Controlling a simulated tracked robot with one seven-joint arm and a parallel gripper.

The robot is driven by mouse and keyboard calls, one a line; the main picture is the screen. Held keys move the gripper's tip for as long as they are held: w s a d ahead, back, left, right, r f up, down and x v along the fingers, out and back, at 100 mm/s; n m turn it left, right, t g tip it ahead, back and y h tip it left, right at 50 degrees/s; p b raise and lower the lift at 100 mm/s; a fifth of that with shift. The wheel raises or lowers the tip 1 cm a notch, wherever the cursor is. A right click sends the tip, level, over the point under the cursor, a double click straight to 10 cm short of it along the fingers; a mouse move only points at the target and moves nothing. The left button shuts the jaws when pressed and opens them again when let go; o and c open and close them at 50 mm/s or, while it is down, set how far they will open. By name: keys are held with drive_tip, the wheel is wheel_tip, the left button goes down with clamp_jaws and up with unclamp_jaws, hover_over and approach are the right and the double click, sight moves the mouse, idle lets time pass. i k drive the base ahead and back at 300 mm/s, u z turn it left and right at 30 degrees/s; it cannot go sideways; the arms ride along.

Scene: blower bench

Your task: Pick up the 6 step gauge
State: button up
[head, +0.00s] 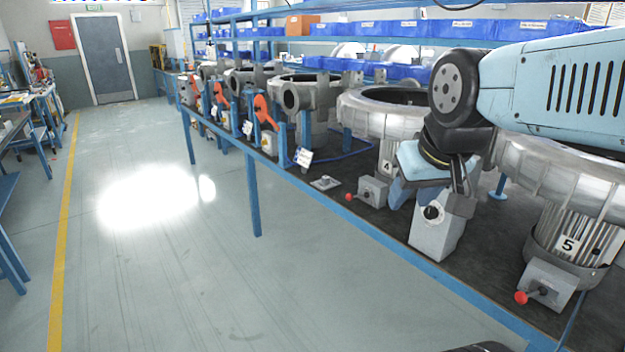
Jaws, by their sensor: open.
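My gripper (432,196) points down over the bench between the blowers marked 4 and 5. It is open, with a dark finger on the right and a bluish part on the left. A light grey block (432,240) with a dark round spot on its face stands directly below and between the fingers. It looks slightly tilted, and its top is hidden by my gripper. I cannot tell whether the fingers touch it. No 6 mark is readable, so I cannot tell whether this block is the step gauge.
The blower marked 5 (568,244) stands close on the right, with a red-knobbed switch box (547,288). Another switch box (372,191) and a flat plate (325,183) lie left. Blue bins (452,29) line the shelf behind. The floor (150,260) left of the bench is clear.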

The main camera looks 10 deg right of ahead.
sight(326, 180)
drive_tip(key=z, duration=0.05)
drive_tip(key=i, duration=0.85)
drive_tip(key=z, duration=3.1)
drive_tip(key=k, duration=0.95)
drive_tip(key=z, duration=0.05)
